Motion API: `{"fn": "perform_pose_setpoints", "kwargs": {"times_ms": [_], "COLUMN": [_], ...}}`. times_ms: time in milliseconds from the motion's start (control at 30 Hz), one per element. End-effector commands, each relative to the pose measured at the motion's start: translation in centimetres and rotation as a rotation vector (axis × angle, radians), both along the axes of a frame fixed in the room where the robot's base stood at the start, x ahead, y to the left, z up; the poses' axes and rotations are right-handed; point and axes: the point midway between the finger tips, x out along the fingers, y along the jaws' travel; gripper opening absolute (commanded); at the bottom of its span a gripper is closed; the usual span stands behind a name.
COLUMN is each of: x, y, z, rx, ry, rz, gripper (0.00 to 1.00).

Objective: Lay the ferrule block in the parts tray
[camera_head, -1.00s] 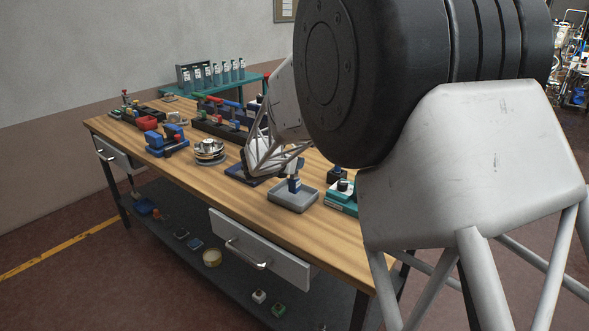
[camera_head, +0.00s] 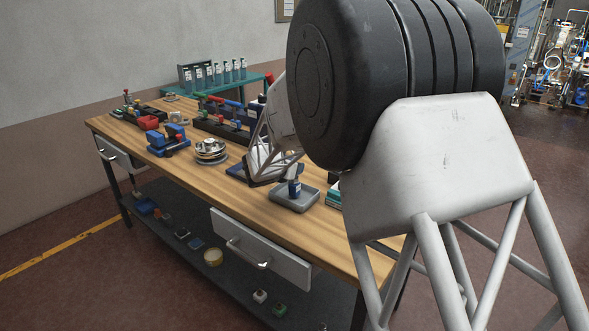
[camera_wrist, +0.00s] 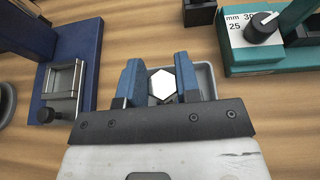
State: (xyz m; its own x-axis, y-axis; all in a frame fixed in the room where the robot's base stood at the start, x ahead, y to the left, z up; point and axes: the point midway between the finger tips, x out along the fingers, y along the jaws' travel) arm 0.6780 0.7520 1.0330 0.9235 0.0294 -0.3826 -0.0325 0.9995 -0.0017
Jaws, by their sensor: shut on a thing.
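The ferrule block (camera_wrist: 161,84) shows a bright white hexagonal face between my blue fingers in the wrist view. My gripper (camera_wrist: 160,72) is shut on it, one finger on each side. The grey parts tray (camera_wrist: 207,78) lies behind and below the fingers; its rim shows beside the right finger. In the head view, the shallow tray (camera_head: 291,206) sits near the table's front edge, with a blue finger (camera_head: 294,188) over it. I cannot tell whether the block touches the tray floor. My arm hides part of the bench.
A dark blue fixture with a metal clamp (camera_wrist: 63,85) stands left of the tray. A teal device with a black knob (camera_wrist: 262,30) stands to the right. A stack of metal discs (camera_head: 210,150) and a blue vise (camera_head: 168,142) stand farther left on the bench.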

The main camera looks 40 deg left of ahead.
Motion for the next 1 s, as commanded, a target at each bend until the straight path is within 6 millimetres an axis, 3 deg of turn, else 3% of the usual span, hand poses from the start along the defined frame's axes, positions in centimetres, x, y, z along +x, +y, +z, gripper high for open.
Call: {"fn": "perform_pose_setpoints", "kwargs": {"times_ms": [500, 533, 700, 1000], "x": [0.00, -0.01, -0.01, -0.01], "y": [-0.01, -0.01, -0.02, -0.01], "z": [-0.82, -0.86, -0.83, -0.75], "rx": [0.001, 0.001, 0.001, 0.001], "ry": [0.000, 0.000, 0.000, 0.000], "rz": [0.000, 0.000, 0.000, 0.000], "gripper": [0.00, 0.32, 0.56, 0.56]}}
